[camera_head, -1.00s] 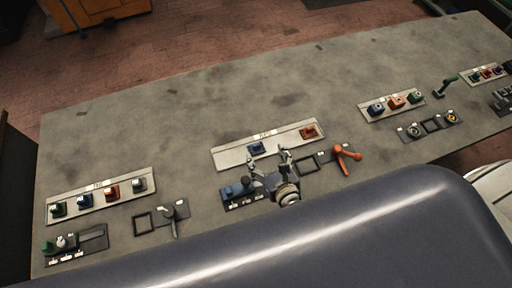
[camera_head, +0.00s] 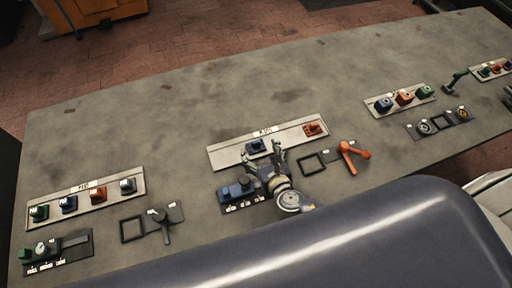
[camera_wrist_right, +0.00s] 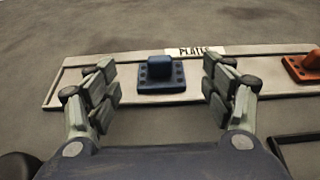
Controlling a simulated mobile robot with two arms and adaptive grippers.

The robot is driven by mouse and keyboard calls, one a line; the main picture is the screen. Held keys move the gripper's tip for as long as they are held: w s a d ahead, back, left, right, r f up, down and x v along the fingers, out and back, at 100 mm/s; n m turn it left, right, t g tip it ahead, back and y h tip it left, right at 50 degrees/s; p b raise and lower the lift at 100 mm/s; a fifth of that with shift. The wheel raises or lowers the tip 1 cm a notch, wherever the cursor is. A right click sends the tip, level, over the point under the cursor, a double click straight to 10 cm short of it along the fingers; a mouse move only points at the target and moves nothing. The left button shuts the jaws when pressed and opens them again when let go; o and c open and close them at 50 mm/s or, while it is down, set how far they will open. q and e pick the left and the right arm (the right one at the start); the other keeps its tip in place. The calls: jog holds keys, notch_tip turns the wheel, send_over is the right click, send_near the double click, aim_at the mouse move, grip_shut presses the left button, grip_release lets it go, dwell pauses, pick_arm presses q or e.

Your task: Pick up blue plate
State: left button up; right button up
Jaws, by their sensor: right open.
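The blue plate (camera_head: 258,146), a dark blue block with a raised knob, sits on the middle pale tray (camera_head: 226,158), left of an orange plate (camera_head: 314,129). My right gripper (camera_head: 264,157) is open and empty at the near side of the blue plate. In the right wrist view the blue plate (camera_wrist_right: 161,76) lies centred between the two spread fingers (camera_wrist_right: 159,68), with a gap on each side. The tray's label reads PLATES. My left gripper is out of view.
A blue fixture (camera_head: 238,192) stands close to the left of my right gripper. A black square frame (camera_head: 311,164) and an orange lever (camera_head: 351,153) stand to the right. Other trays (camera_head: 77,207) with coloured pieces lie left and right. The far tabletop (camera_head: 210,100) is clear.

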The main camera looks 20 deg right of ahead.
aim_at(256, 145)
jog(key=shift+b+x, duration=0.3)
jog(key=shift+x, duration=0.9)
jog(key=shift+w+f, duration=0.1)
jog(key=c, duration=1.2)
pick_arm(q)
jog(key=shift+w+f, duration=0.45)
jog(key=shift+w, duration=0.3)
pick_arm(e)
jog(key=shift+c, duration=0.5)
